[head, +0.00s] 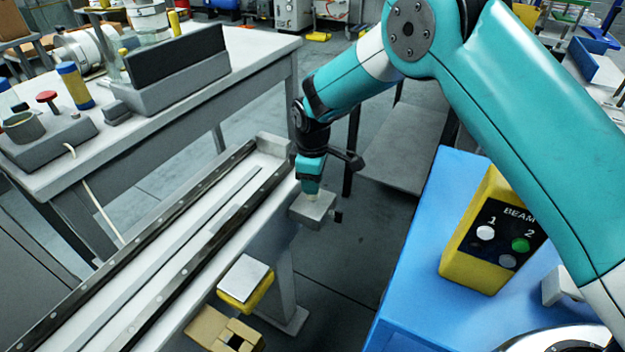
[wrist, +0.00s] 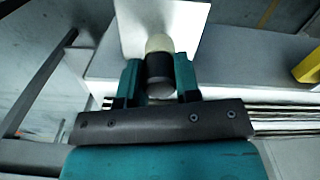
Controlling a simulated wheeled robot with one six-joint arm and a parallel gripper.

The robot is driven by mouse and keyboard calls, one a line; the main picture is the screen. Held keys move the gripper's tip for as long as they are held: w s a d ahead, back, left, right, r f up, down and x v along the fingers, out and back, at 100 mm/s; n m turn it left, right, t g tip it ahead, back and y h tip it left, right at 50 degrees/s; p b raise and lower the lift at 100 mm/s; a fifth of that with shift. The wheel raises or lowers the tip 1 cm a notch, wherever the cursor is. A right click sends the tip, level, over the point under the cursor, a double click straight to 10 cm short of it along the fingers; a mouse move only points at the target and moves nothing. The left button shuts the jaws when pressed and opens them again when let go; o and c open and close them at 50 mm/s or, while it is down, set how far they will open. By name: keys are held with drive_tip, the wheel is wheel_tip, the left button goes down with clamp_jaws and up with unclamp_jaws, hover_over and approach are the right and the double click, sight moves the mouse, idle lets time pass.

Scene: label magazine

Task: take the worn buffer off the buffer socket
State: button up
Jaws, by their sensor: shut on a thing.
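The buffer has a cream end and a dark band. In the head view only a small pale bit of it shows between the fingertips and the block. A pale flat surface (wrist: 135,22) lies behind it in the wrist view. I cannot tell whether the buffer still sits in the socket.
The long rail bench (head: 165,250) runs along the left of the block. A yellow box with a grey top (head: 244,278) and a cardboard box (head: 222,332) are in front. A yellow button box (head: 490,235) stands on a blue surface at right. Open floor lies between.

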drive_tip(key=shift+r, duration=0.2)
drive_tip(key=shift+r+p, duration=2.1)
drive_tip(key=shift+r, duration=0.6)
